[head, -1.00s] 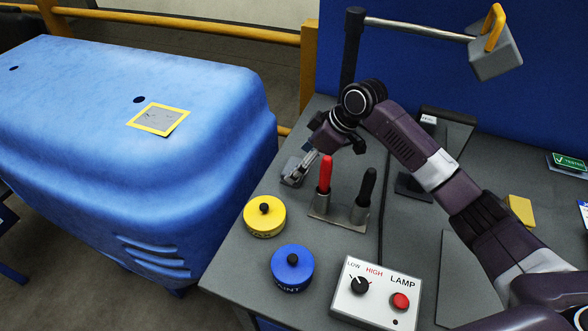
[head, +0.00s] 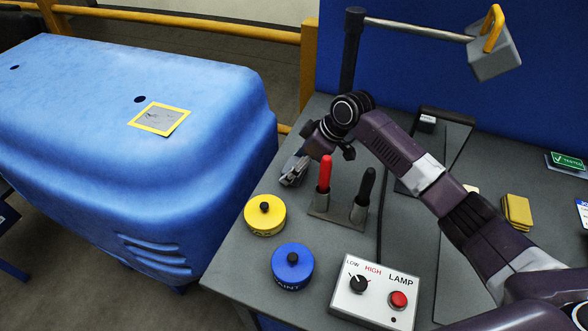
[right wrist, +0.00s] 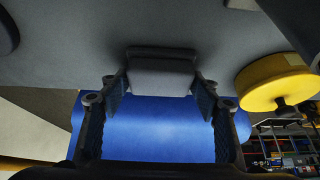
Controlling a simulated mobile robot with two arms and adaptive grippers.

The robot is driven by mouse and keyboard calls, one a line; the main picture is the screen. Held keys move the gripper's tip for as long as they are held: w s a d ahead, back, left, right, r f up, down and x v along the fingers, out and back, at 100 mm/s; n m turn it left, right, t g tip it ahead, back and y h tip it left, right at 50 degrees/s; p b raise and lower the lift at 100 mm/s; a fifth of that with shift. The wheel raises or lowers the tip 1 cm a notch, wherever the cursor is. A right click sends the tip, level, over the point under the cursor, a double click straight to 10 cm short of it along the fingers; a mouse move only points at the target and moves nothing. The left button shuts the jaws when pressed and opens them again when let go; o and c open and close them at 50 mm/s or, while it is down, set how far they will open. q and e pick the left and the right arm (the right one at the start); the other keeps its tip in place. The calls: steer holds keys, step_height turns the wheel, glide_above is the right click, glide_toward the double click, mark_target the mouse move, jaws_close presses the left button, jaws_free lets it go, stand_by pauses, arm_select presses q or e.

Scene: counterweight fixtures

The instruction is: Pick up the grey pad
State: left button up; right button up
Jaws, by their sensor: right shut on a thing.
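The grey pad (right wrist: 160,76) is a small grey block between the two fingers of my right gripper (right wrist: 160,92) in the right wrist view. The fingers are shut on it, one on each side. In the head view my right gripper (head: 293,169) is low at the workbench's left edge, behind the yellow tin and left of the red-handled tool. There the pad is mostly hidden by the fingers. I cannot tell whether the pad still touches the bench. My left gripper is not in view.
Close by stand a yellow tin (head: 265,216), a blue paint tin (head: 292,267) and a holder with red-handled (head: 324,175) and black-handled (head: 364,188) tools. A lamp switch box (head: 374,293) is in front. A blue moulded cover (head: 130,110) stands left of the bench.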

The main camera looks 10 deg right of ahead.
step_height(320, 180, up, 20)
steer(key=b, duration=0.2)
steer(key=shift+b, duration=0.4)
